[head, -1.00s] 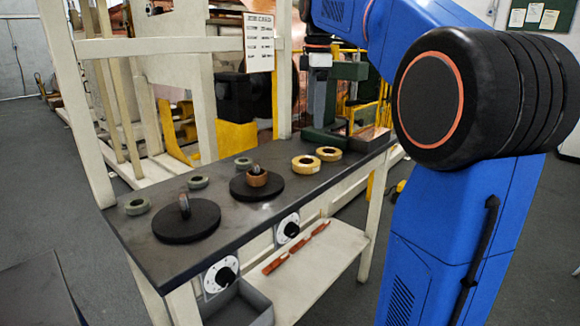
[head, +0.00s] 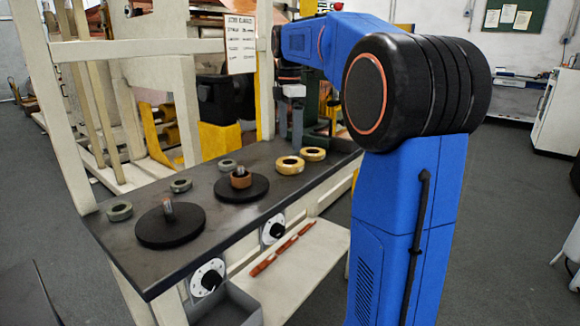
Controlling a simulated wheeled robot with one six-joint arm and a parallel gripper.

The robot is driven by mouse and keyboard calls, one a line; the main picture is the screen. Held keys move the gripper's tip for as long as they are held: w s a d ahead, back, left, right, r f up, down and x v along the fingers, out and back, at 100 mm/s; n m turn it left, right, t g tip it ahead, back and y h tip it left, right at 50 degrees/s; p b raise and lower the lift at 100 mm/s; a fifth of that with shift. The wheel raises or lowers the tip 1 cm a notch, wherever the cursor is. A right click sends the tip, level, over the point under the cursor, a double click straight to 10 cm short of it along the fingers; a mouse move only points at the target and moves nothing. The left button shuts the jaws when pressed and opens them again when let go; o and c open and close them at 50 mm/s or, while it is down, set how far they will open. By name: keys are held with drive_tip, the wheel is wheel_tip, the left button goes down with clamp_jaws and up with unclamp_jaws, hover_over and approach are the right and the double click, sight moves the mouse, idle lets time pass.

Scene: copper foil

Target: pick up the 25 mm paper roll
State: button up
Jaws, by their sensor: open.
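Two tan rings that look like paper rolls lie flat side by side on the dark bench top: the nearer tan roll (head: 279,165) and the farther tan roll (head: 323,155). Their widths cannot be read, so I cannot tell which is 25 mm. Three grey-green rolls lie farther left: one near the front-left edge (head: 119,212), a middle one (head: 180,186) and a back one (head: 228,165). My gripper (head: 290,138) points down over the back of the bench, just behind the tan rolls in the picture. It is open and nothing shows in it; its fingertips are hard to make out.
Two black discs with upright spindles stand on the bench, a left disc (head: 170,232) and a right disc (head: 225,190) bearing a copper-brown roll (head: 241,182). A white frame post (head: 69,130) rises at the left. A lower shelf (head: 312,262) holds red bars.

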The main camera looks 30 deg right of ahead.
drive_tip(key=shift+s+f, duration=0.15)
drive_tip(key=shift+f, duration=1.7)
drive_tip(key=shift+s+f, duration=0.1)
drive_tip(key=shift+f, duration=1.75)
drive_tip(key=c, duration=1.2)
drive_tip(key=shift+r, duration=0.15)
